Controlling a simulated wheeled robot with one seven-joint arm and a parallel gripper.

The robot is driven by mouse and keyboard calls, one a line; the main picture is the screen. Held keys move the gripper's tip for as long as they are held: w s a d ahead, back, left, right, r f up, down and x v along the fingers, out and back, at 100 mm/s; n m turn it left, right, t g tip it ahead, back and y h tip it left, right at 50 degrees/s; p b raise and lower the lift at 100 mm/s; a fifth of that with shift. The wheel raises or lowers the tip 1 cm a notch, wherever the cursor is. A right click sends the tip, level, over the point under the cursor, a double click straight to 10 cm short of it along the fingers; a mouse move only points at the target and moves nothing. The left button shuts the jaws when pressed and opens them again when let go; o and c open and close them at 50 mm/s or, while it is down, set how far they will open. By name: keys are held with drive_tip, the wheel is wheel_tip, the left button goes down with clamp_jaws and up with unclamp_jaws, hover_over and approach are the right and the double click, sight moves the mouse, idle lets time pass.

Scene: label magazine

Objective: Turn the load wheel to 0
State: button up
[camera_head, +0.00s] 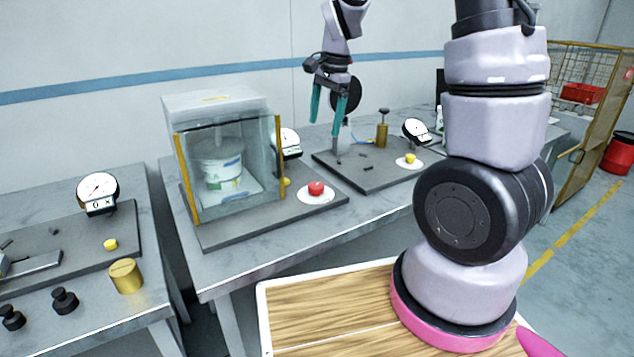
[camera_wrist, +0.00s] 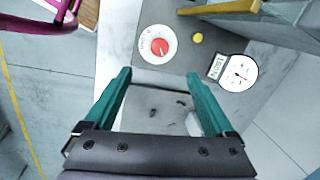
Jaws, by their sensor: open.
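A dark round wheel (camera_head: 352,92) shows in the head view just behind my gripper, above a grey upright (camera_head: 337,150) on the middle-right plate (camera_head: 378,178). I take it to be the load wheel; its markings cannot be read, and my fingers partly cover it. My gripper (camera_head: 326,127) points down in front of it, with its teal fingers apart and nothing visible between them. Whether a finger touches the wheel cannot be told. In the wrist view, my gripper (camera_wrist: 158,75) is spread over the bench, and the wheel is not clearly seen.
The left bench carries another gauge (camera_head: 98,190) and a brass cylinder (camera_head: 126,276).

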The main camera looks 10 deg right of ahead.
drive_tip(key=m+g+h, duration=0.1)
drive_tip(key=m, duration=0.1)
approach(317, 185)
drive_tip(key=f, duration=0.8)
drive_tip(key=shift+w+a+f, duration=0.15)
drive_tip(key=shift+w+f, duration=0.05)
drive_tip(key=shift+f, duration=0.2)
drive_tip(key=c, duration=1.4)
